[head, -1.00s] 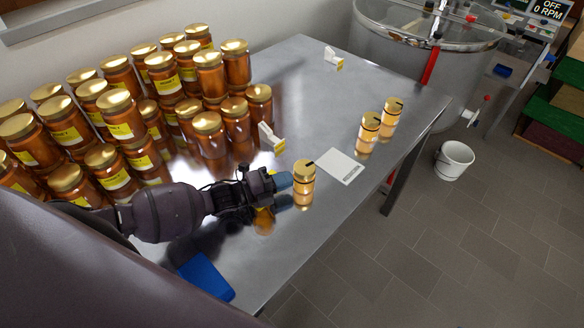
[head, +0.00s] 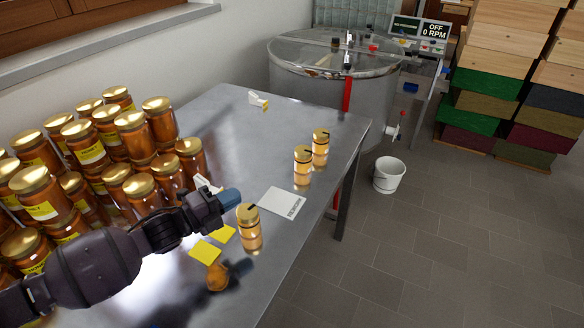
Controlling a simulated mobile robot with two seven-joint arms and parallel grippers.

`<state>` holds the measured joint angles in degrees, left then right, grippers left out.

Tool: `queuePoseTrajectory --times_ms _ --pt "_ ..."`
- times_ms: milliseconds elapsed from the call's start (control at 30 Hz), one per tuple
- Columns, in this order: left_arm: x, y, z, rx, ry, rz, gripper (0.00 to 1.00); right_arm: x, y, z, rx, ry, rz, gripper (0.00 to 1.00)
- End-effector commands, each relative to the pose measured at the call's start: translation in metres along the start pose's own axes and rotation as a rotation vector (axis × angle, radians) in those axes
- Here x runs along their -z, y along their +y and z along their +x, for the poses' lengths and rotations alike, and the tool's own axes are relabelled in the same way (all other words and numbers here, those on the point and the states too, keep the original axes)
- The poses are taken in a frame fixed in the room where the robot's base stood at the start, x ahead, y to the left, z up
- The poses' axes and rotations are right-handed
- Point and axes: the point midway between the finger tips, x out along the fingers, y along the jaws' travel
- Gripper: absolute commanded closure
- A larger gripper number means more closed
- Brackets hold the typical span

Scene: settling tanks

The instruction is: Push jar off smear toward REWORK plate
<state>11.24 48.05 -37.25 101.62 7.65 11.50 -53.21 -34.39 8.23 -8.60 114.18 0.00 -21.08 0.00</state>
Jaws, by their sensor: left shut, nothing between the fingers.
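A small amber honey jar (head: 249,230) with a gold lid and a dark mark stands upright on the steel table. The white REWORK plate (head: 283,202) lies flat just behind and right of it, and nothing stands on it. An amber patch (head: 217,278), which looks like the smear, lies left and in front of the jar, apart from its base. My left gripper (head: 231,197) is shut and empty, with its blue tips at the upper left of the jar's lid; its reflection lies well below it. My right gripper is not in view.
Stacked honey jars (head: 132,140) crowd the table's left. Two small jars (head: 302,165) stand beyond the plate near the right edge. Yellow squares (head: 205,252) lie left of the jar. A white wedge-shaped stand (head: 258,99) is at the back. A bucket (head: 389,175) stands on the floor.

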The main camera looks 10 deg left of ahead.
Motion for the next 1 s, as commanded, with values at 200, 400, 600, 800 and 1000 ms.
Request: queuePoseTrajectory --times_ms 200,400,600,800,1000 --pt "-0.001 0.002 0.046 0.002 0.0 0.003 1.0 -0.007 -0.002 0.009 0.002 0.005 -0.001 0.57" --pt "-0.001 0.002 0.086 0.001 0.0 0.003 1.0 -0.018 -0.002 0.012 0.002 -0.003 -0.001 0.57" --pt "-0.001 0.002 0.126 0.001 0.0 0.002 1.0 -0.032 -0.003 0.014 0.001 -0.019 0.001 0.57" --pt "-0.001 0.002 0.159 0.0 -0.001 0.001 1.0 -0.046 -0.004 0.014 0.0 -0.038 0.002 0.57" --pt "-0.001 0.001 0.176 0.0 -0.001 0.002 1.0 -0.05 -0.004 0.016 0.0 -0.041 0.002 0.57"
